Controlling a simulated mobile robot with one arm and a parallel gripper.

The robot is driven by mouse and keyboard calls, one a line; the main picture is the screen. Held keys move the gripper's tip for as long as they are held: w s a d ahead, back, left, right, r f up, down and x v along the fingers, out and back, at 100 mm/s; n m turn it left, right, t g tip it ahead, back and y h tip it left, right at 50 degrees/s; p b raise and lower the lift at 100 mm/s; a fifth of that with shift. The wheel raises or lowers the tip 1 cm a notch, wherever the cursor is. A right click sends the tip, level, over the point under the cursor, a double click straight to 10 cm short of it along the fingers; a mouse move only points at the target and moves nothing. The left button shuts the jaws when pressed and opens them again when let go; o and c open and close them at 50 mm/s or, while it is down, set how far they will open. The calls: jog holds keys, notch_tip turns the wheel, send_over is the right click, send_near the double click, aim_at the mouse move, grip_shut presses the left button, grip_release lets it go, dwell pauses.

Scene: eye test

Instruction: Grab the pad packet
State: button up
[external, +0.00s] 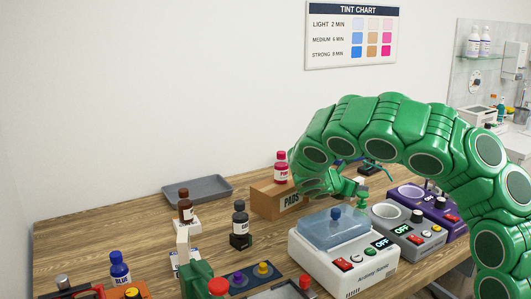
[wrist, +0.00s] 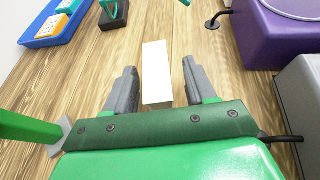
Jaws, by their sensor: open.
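A plain white block (wrist: 157,75), which looks like the pad packet, lies on the wooden table in the wrist view; no label is readable on it. My gripper (wrist: 159,66) is open, with one grey finger on each side of the block and visible gaps between. Whether the fingers are down at its height I cannot tell. In the external view, my green arm arches over the table and its end (external: 335,183) is behind the white device. The white block is not visible there. A brown box (external: 267,200) marked PADS stands just left of the arm's end.
In the wrist view, a purple device (wrist: 275,40) and a grey device (wrist: 305,95) stand at right, and a blue tray (wrist: 42,41) at upper left. The external view shows a white device (external: 340,262) in front of my arm, bottles and a grey tray (external: 197,189) to the left.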

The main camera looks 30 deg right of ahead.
jog(key=c, duration=1)
jog(key=shift+r, duration=0.1)
jog(key=shift+r, duration=0.55)
jog(key=s+a+r, duration=0.1)
jog(key=s+r, duration=0.3)
jog(key=s+a+r, duration=0.1)
jog(key=s+r, duration=0.2)
jog(key=s, duration=0.2)
jog(key=s+a+r, duration=0.1)
jog(key=s+r, duration=0.3)
jog(key=shift+s+a+r, duration=0.25)
jog(key=shift+a+r, duration=0.1)
jog(key=shift+a, duration=0.05)
